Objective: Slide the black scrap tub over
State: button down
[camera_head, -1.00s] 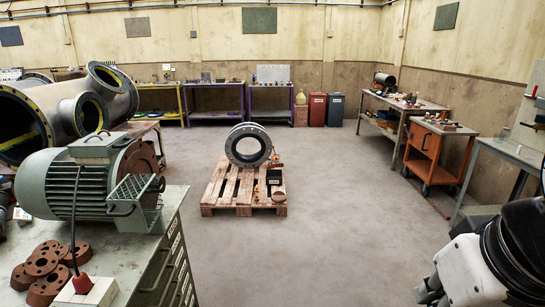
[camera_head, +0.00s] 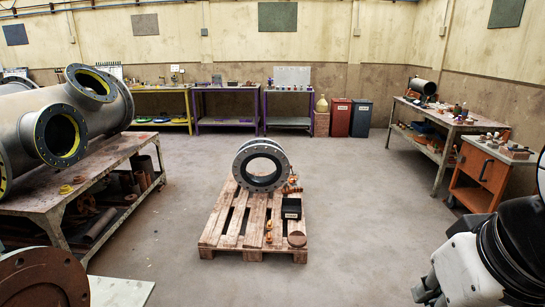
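A small black tub (camera_head: 291,208) with a pale label sits on the wooden pallet (camera_head: 230,228) in the middle of the floor. It stands at the pallet's right side, in front of a large flanged ring (camera_head: 262,165). My arm shows at the lower right, white and black. What looks like my gripper (camera_head: 428,291) is at its left end, cut by the bottom edge. It is far from the tub, and its fingers are not clear enough to tell open from shut.
A round brown disc (camera_head: 297,239) and small orange-brown parts (camera_head: 269,232) lie near the tub. A bench (camera_head: 75,190) with big pipes stands left. An orange cart (camera_head: 482,172) and a workbench (camera_head: 440,124) stand right. The floor around the pallet is clear.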

aim_at(291, 208)
jog(key=i+l, duration=0.1)
jog(key=i, duration=0.5)
jog(key=i+l+u, duration=0.1)
jog(key=i, duration=0.55)
jog(key=i+l, duration=0.2)
jog(key=i, duration=0.4)
jog(key=i+l, duration=0.45)
jog(key=i, duration=0.25)
jog(key=i+l+u, duration=0.1)
jog(key=i+l, duration=0.35)
jog(key=i, duration=0.25)
jog(key=i+l, duration=0.45)
jog(key=i, duration=0.25)
jog(key=u, duration=0.05)
